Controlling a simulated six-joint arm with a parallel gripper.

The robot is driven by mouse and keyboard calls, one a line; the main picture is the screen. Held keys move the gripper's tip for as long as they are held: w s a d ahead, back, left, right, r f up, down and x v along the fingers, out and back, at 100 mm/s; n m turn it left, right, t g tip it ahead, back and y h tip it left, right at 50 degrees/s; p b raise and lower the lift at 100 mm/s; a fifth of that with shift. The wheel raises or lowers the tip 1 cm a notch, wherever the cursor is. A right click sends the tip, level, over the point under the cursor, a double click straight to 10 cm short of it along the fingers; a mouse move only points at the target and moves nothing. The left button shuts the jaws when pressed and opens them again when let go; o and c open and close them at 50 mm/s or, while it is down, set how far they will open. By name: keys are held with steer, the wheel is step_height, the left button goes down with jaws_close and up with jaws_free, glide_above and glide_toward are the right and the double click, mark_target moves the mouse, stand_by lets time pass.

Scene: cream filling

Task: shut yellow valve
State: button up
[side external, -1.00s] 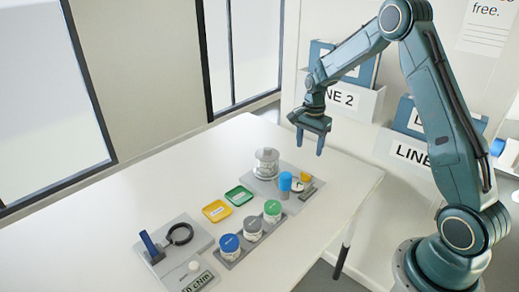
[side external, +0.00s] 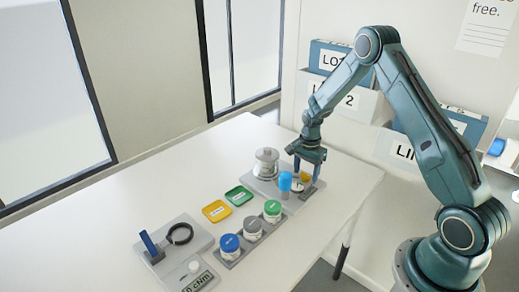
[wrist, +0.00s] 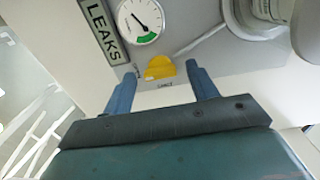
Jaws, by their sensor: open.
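The yellow valve (wrist: 160,66) is a small yellow knob on the grey station plate, below a round gauge in the wrist view. In the side view it shows as a yellow spot (side external: 305,177) beneath my gripper. My gripper (wrist: 161,77) is open and empty, with one blue finger on each side of the knob in the picture and a gap to each. In the side view, my gripper (side external: 307,168) points down over the valve. I cannot tell whether the fingertips have reached the knob's height.
A blue-capped cylinder (side external: 285,182) stands close left of my gripper. A clear glass vessel (side external: 265,163) stands behind it. The gauge (wrist: 139,20) and a LEAKS sign (wrist: 101,31) are near the valve. Jars, yellow and green trays lie farther left. The table's left back is clear.

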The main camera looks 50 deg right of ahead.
steer(key=c, duration=1)
steer(key=shift+n, duration=0.4)
steer(key=n, duration=0.3)
steer(key=shift+n, duration=0.3)
steer(key=n, duration=0.4)
steer(key=shift+n, duration=0.3)
steer(key=n, duration=0.8)
steer(key=shift+n, duration=0.4)
